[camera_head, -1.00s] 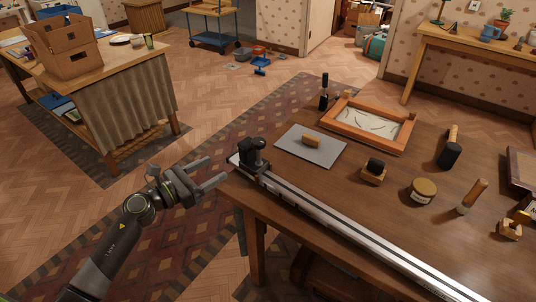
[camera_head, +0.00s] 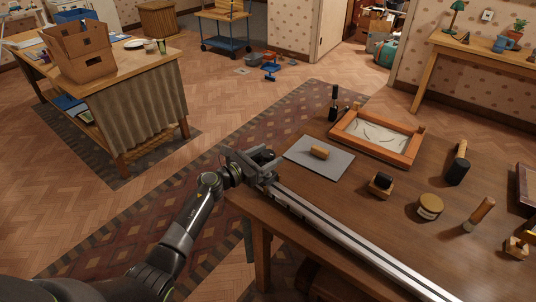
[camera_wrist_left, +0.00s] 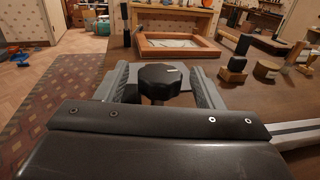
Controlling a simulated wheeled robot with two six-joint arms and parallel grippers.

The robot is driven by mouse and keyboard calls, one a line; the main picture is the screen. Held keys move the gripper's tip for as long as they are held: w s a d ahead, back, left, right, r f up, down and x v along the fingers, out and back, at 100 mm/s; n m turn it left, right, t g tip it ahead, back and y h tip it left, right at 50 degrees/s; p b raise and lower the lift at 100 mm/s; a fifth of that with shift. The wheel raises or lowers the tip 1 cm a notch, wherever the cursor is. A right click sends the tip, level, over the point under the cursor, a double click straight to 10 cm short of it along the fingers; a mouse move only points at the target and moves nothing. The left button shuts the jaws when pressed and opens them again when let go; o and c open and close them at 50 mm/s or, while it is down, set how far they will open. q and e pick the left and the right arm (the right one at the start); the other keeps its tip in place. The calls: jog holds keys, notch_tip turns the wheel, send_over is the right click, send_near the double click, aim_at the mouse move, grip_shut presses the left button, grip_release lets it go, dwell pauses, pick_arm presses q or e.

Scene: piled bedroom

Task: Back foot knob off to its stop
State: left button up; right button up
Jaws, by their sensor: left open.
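A long metal rail (camera_head: 340,237) lies along the table's near edge. At its far left end is a black foot with a dark, many-sided knob (camera_wrist_left: 160,80), which shows best in the left wrist view. My left gripper (camera_head: 262,160) is at that end of the rail. In the left wrist view its fingers (camera_wrist_left: 161,88) stand open on either side of the knob, with the knob between them. Gaps seem to show beside the knob, and I cannot tell whether either finger touches it. In the head view the gripper hides most of the knob. My right gripper is not in view.
Open floor lies left of the table.

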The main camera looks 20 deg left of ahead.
pick_arm(q)
jog(key=shift+w+d, duration=0.2)
jog(key=shift+w, duration=0.15)
jog(key=c, duration=1)
